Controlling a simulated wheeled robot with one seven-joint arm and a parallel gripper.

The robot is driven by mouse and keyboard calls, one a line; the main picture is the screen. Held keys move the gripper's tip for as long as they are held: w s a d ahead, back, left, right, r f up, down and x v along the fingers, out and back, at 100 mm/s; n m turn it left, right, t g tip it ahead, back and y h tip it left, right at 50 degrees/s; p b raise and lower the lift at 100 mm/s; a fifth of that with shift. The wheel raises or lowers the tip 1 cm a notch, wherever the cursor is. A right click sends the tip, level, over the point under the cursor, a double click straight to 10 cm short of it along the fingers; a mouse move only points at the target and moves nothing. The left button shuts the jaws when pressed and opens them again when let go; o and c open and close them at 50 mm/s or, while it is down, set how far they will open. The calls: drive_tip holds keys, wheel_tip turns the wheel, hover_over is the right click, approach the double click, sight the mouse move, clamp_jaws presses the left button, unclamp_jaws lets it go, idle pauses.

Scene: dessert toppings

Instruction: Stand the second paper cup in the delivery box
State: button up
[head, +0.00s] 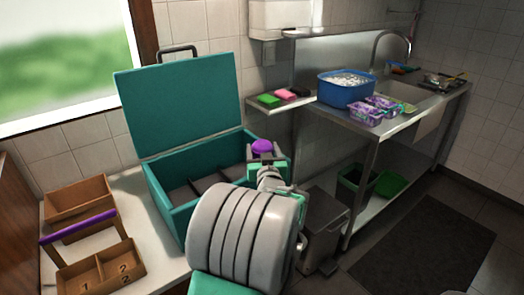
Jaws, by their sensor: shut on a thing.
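The teal delivery box (165,192) stands on the counter at the left with its lid (180,105) raised. Dark dividers split its inside into compartments, and my arm hides its front right part. My gripper (266,158) is at the right end of the box, by the rim. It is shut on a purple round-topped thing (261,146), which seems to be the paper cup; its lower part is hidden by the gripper. I cannot tell whether it is over the box or just outside it. No other cup can be made out in the box.
A wooden carrier (130,255) with a purple handle and numbered compartments stands left of the box. A steel sink table (400,122) at the right holds a blue tub (345,92) and purple containers (366,114). A grey bin (322,225) stands below.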

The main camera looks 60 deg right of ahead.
drive_tip(key=shift+f+b, duration=0.55)
drive_tip(key=shift+b, duration=0.2)
drive_tip(key=o, duration=1.6)
drive_tip(key=shift+o, duration=0.2)
drive_tip(key=shift+r+p, duration=0.25)
drive_tip(key=shift+p, duration=0.1)
drive_tip(key=shift+r+p, duration=0.5)
drive_tip(key=shift+p, duration=0.15)
drive_tip(key=b+v, duration=0.2)
drive_tip(key=v, duration=1)
drive_tip(key=shift+f, duration=0.2)
